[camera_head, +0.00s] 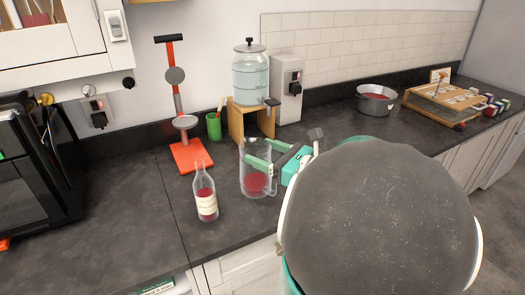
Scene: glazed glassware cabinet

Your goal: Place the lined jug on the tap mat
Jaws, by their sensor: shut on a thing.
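The lined jug (245,178) is a clear glass jug with a handle at its lower right, standing upright over the dark counter in front of the dispenser. My gripper (256,157) reaches in from the right, with its green fingers shut on the jug's upper part. A red round patch shows at the jug's bottom; I cannot tell whether it is liquid inside or a mat seen through the glass. I cannot tell whether the jug touches the counter. No separate tap mat can be made out clearly.
A glass dispenser (251,78) with a tap (272,102) sits on a wooden stand (236,122) behind the jug. A labelled bottle (205,198) stands close left. A red-based stand (190,158) and green cup (214,127) are behind. A metal pan (376,101) is farther right.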

